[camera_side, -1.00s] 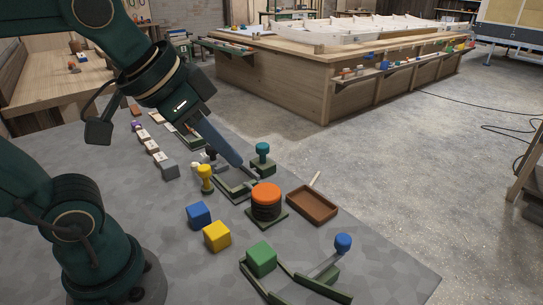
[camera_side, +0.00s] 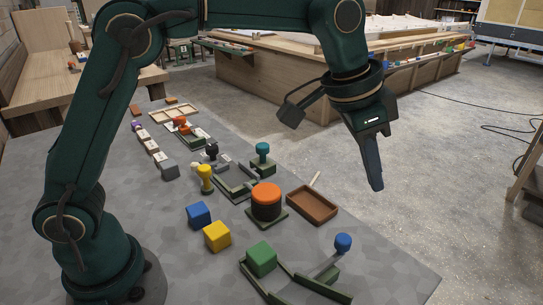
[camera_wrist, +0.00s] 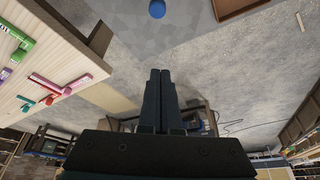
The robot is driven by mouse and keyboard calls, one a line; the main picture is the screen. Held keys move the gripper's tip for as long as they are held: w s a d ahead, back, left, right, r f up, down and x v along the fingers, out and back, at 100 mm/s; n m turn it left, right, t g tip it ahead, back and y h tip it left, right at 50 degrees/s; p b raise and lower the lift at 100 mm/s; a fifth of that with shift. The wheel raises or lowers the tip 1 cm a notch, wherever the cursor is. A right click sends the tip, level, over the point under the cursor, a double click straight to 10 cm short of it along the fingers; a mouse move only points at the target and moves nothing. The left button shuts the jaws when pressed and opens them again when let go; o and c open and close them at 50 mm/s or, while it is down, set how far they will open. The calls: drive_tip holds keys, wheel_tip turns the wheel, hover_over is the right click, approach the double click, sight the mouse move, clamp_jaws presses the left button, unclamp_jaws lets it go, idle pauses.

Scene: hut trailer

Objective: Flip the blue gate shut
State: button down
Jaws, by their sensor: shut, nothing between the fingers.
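The blue gate's round blue knob (camera_side: 343,242) stands at the front right of the grey table, and it also shows at the top edge of the wrist view (camera_wrist: 157,9). A thin grey bar runs from near the knob down-left toward the dark green rails (camera_side: 314,286). A green cube (camera_side: 262,258) sits at the left end of these rails. My gripper (camera_side: 376,187) is shut and empty, pointing down, high above and beyond the knob, apart from it. Its closed fingers (camera_wrist: 160,74) fill the middle of the wrist view.
A brown tray (camera_side: 312,205), an orange-topped button (camera_side: 266,200), a teal-knobbed gate (camera_side: 262,150), a yellow knob (camera_side: 205,177), a blue cube (camera_side: 199,214) and a yellow cube (camera_side: 217,236) stand left of the knob. The table's right front corner is bare.

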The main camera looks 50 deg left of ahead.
drive_tip(key=shift+s+d+f+g, duration=0.15)
drive_tip(key=shift+d+f, duration=0.1)
drive_tip(key=shift+f, duration=0.25)
drive_tip(key=shift+s+d+f+g, duration=0.1)
drive_tip(key=shift+d+f+g, duration=0.1)
drive_tip(key=shift+f, duration=0.25)
drive_tip(key=x, duration=0.9)
drive_tip(key=shift+w+f, duration=0.2)
drive_tip(key=shift+f, duration=0.15)
drive_tip(key=shift+s+a+f, duration=0.1)
drive_tip(key=shift+f, duration=0.05)
drive_tip(key=shift+s+a, duration=0.55)
drive_tip(key=shift+s, duration=0.2)
drive_tip(key=shift+s+a, duration=0.55)
drive_tip(key=shift+s, duration=0.15)
